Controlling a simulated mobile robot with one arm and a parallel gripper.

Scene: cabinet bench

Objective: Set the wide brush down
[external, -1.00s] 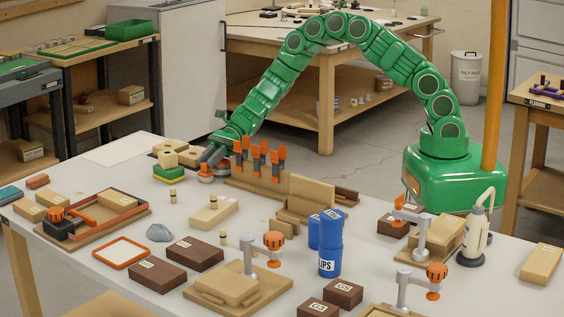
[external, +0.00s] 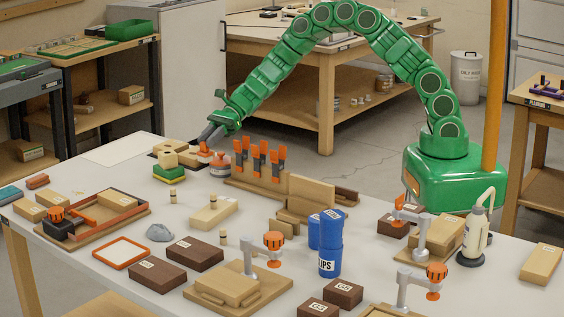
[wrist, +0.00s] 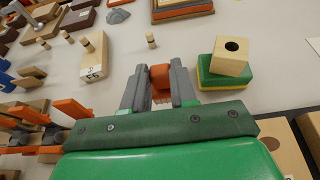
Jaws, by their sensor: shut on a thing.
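The wide brush is partly hidden. Its orange part (wrist: 160,76) shows between my fingers in the wrist view, with a pale fringe on the side toward my palm. My gripper (wrist: 159,86) is shut on this orange part. In the external view my gripper (external: 207,143) is at the far left of the bench, with the brush's orange part (external: 204,150) at its fingertips. It appears to be above the bench top (external: 140,190); I cannot tell how large the gap is.
A wooden block (external: 213,212) lies in front.

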